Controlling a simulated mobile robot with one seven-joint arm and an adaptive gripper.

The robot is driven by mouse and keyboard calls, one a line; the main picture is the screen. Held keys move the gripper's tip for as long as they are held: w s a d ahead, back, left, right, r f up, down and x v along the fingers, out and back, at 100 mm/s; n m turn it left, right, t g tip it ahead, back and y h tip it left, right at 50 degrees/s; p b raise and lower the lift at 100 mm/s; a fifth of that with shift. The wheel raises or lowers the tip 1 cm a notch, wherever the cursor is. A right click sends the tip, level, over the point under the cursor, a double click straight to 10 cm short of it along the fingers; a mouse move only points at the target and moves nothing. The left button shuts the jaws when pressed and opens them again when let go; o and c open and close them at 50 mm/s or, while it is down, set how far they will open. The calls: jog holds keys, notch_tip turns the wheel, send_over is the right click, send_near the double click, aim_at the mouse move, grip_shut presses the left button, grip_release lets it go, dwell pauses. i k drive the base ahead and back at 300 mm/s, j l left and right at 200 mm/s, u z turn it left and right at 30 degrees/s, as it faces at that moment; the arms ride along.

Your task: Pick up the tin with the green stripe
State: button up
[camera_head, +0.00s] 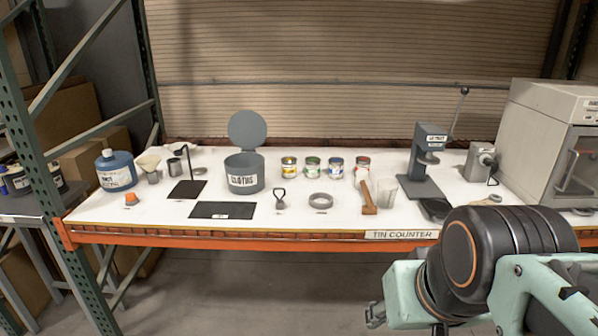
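The tin with the green stripe (312,168) stands upright on the white counter (330,225), second from the left in a row of small tins. A yellow-striped tin (289,168) is to its left and a blue-striped tin (336,169) to its right, with small gaps between. A red-striped tin (362,166) ends the row. My arm fills the lower right, in front of the counter. What seems to be part of my gripper (375,314) shows below the counter edge, far from the tins. Its fingers are not clear enough to tell open from shut.
A grey cloths bin (244,180) with its lid up stands left of the tins. A press (428,160) stands right. An orange beam (250,242) edges the counter.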

aim_at(312, 171)
jog(key=i+l, duration=0.2)
jog(key=i, duration=0.2)
jog(key=i+l, duration=0.15)
jog(key=i, duration=0.25)
jog(key=i+l, duration=0.2)
jog(key=i, duration=0.2)
jog(key=i+l, duration=0.2)
jog(key=i, duration=0.25)
